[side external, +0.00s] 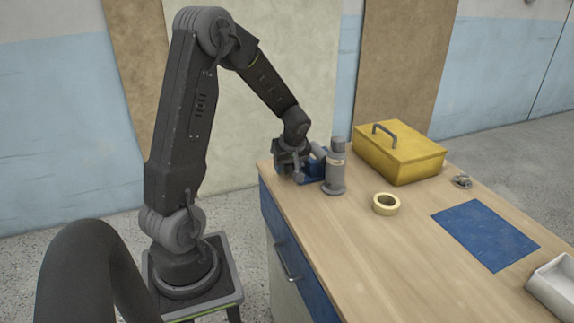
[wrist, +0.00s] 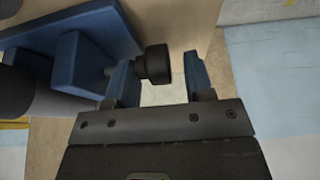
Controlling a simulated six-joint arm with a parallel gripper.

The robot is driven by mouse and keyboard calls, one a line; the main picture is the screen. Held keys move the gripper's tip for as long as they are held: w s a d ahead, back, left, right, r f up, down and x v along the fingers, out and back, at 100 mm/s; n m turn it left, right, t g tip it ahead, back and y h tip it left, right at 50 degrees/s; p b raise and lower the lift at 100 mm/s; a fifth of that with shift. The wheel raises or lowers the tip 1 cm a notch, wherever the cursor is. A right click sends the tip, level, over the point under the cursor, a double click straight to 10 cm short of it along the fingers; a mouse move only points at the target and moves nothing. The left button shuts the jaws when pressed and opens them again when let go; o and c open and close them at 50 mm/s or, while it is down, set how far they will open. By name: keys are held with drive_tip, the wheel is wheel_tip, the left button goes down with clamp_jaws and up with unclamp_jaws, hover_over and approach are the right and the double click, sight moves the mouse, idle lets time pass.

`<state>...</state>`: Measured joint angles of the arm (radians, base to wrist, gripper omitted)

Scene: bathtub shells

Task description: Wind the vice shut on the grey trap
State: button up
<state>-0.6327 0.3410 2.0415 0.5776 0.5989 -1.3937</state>
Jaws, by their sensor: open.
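The grey trap (side external: 336,168) stands upright beside the vice. How the jaws meet it is hidden.
A yellow toolbox (side external: 398,157) stands at the back of the wooden table (side external: 350,235). A roll of pale tape (side external: 386,204), a small metal piece (side external: 461,182), a blue mat (side external: 486,235) and a white tray (side external: 553,285) lie farther right. The table's front is bare.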

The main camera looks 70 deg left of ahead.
drive_tip(key=shift+f, duration=0.15)
drive_tip(key=shift+s, duration=0.1)
drive_tip(key=c, duration=0.7)
drive_tip(key=shift+d+f+y, duration=0.15)
drive_tip(key=shift+y, duration=1.55)
drive_tip(key=shift+c, duration=0.2)
drive_tip(key=shift+y, duration=0.5)
drive_tip(key=o, duration=0.7)
drive_tip(key=shift+o, duration=0.2)
